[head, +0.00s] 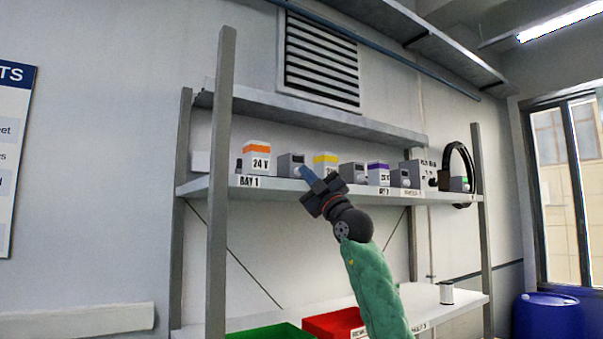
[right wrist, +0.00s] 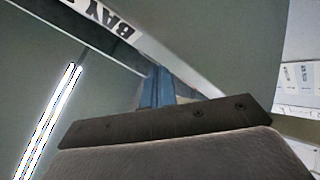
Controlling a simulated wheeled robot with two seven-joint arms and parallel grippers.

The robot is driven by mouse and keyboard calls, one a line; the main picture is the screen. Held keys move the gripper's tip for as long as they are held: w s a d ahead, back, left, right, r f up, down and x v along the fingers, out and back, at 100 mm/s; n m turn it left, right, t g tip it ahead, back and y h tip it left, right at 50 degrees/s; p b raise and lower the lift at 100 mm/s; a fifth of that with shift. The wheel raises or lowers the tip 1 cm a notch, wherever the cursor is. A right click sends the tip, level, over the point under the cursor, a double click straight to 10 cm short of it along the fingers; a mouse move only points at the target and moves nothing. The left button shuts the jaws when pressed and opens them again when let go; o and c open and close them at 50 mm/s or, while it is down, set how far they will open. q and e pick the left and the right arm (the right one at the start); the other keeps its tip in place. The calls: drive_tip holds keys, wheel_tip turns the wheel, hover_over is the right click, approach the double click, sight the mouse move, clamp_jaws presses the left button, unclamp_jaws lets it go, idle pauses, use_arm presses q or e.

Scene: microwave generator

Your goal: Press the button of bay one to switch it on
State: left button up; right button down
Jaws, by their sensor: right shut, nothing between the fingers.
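A shelf (head: 330,191) on a grey rack carries several devices in a row. The label BAY 1 (head: 250,182) is on its front edge at the left, and it also shows upside down at the top of the right wrist view (right wrist: 125,33). Above it stands a white box with an orange top marked 24 V (head: 257,160). A grey box with a small knob or button (head: 293,165) stands right of it. My right gripper (head: 307,173) is shut and empty, its blue fingertips near the shelf edge in front of this grey box. Contact cannot be told. My left gripper is not in view.
More boxes stand to the right, with yellow (head: 326,163) and purple (head: 378,174) tops, and a black cable loop (head: 460,165). An upper shelf (head: 320,115) overhangs the row. Green (head: 272,332) and red bins (head: 333,322) and a spool (head: 446,292) sit lower down.

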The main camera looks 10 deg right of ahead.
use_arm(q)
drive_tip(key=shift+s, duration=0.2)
use_arm(e)
drive_tip(key=shift+w+a, duration=0.1)
drive_tip(key=shift+w, duration=0.2)
idle(0.5)
drive_tip(key=shift+f, duration=0.1)
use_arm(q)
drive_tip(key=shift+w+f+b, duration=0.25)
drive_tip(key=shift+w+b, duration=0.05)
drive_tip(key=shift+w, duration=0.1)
use_arm(e)
drive_tip(key=shift+s+d+f, duration=0.15)
drive_tip(key=shift+s+d, duration=0.05)
drive_tip(key=shift+s, duration=0.5)
drive_tip(key=shift+s, duration=0.2)
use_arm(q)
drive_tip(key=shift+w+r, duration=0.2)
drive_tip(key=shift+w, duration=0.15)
use_arm(e)
drive_tip(key=shift+s+d, duration=0.35)
drive_tip(key=shift+s, duration=0.55)
drive_tip(key=shift+s+d, duration=0.4)
drive_tip(key=shift+s, duration=0.45)
drive_tip(key=shift+s+d, duration=0.35)
drive_tip(key=shift+s, duration=0.55)
